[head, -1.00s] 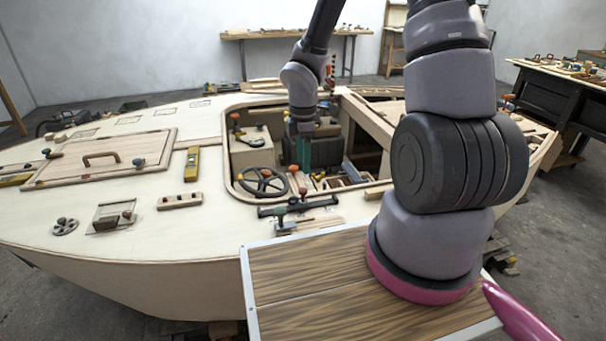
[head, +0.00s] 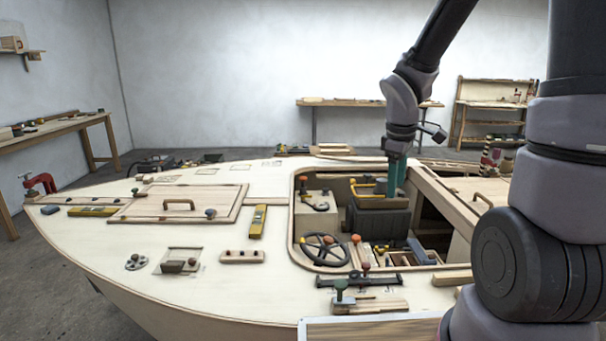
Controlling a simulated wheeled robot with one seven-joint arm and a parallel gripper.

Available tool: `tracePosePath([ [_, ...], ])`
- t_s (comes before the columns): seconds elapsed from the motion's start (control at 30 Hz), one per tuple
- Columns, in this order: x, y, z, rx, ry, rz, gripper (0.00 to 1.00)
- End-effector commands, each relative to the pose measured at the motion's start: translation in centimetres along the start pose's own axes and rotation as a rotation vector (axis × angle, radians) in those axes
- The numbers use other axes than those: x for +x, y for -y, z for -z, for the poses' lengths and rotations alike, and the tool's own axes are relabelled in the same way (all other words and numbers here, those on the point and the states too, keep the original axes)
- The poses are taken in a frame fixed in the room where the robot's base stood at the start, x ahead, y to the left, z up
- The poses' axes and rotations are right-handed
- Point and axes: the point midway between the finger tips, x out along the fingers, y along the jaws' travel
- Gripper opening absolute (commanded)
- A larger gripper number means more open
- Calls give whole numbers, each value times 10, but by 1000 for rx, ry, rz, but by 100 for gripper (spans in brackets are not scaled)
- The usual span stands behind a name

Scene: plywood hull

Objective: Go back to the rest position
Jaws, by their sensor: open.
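My gripper (head: 396,178) points down over the cockpit opening of the plywood hull (head: 90,225). Its two teal fingers are open, with nothing seen between them. The fingertips show in front of or just above a dark box-shaped seat (head: 376,219) with yellow parts on top; I cannot tell whether they touch it. My arm comes down from the upper right, and its thick lower links hide the right part of the hull.
A steering wheel (head: 324,251) and several small tools lie at the cockpit's front edge. Workbenches stand at the left (head: 60,130) and back.

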Motion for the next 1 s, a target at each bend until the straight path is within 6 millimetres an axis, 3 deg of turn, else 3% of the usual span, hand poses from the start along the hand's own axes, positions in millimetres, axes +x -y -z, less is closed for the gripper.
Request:
tracePosePath([
  [0.03,-22,-2,-6,95,-23,-29,63],
  [0.2,-84,2,-27,446,-119,-67,63],
  [0.5,-176,34,-63,1006,-376,14,63],
  [0.7,-209,55,-77,1215,-499,115,63],
  [1.0,-217,61,-80,1271,-529,154,63],
])
